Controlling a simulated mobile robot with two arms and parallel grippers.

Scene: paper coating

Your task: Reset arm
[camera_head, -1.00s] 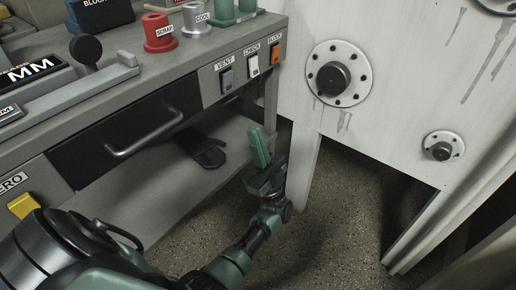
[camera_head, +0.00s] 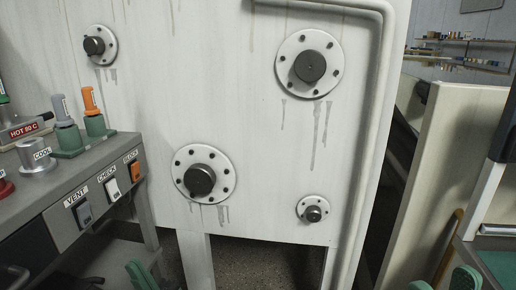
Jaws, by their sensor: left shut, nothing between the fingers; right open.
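My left gripper (camera_head: 141,275) shows only as a green fingertip at the bottom edge, left of centre, in front of the bench. It is shut with nothing in it. My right gripper (camera_head: 443,283) shows as two green fingertips at the bottom right edge, apart from each other. It is open and empty. The arms behind both grippers are out of the picture.
A grey bench (camera_head: 60,200) with VENT, CHECK and BLOCK switches stands at the left. A white machine panel (camera_head: 250,130) with several round flanges and dark knobs stands ahead. A cream partition (camera_head: 440,170) and shelves (camera_head: 470,50) are at the right.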

